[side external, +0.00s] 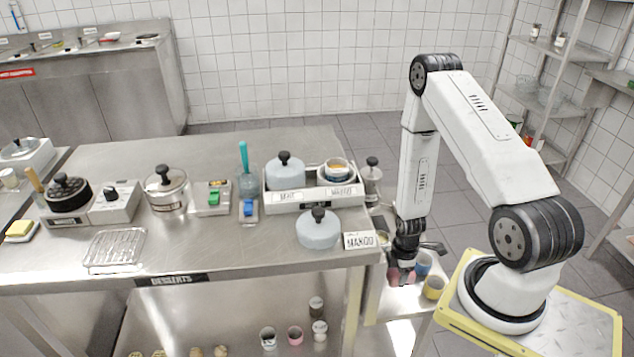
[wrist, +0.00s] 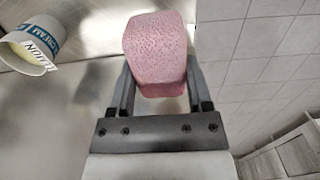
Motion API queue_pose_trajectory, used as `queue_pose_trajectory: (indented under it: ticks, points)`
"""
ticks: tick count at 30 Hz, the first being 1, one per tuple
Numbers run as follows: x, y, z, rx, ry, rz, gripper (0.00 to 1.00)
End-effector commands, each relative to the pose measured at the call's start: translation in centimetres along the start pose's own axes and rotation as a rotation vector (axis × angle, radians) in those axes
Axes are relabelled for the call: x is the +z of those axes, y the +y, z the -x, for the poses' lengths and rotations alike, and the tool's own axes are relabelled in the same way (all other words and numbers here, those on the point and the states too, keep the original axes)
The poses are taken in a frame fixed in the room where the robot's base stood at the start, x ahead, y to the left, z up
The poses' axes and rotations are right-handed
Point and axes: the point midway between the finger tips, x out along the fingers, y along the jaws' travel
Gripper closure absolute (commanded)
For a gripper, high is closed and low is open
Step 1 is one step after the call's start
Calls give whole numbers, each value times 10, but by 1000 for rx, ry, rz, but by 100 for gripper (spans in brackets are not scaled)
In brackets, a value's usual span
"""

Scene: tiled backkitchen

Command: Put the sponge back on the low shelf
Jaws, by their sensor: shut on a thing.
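A pink speckled sponge (wrist: 155,50) sits between the two fingers of my gripper (wrist: 160,85) in the wrist view, with a finger on each side. In the side external view the pink sponge (side external: 394,275) shows small at the tip of my gripper (side external: 402,268), which points down beside the right end of the steel counter. It is above a lower side surface (side external: 400,303); I cannot tell whether it touches that. A low shelf (side external: 235,325) runs under the counter, partly cut off by the frame.
A blue cup (side external: 423,262) and a yellow cup (side external: 434,288) stand close to my gripper's right. A labelled cup (wrist: 35,45) shows in the wrist view. A MANGO card (side external: 360,240) is at the counter's corner. Several cups and jars stand on the under-counter shelf.

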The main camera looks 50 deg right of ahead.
Motion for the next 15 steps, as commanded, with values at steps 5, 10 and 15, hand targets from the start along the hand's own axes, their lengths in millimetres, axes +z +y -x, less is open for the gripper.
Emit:
queue_pose_trajectory:
  ticks: [5, 10, 15]
  points:
    - [0, 0, -4, 1, 0, 0, 83]
    - [0, 0, -7, 1, 0, 0, 83]
    - [0, 0, -18, 0, 0, 0, 83]
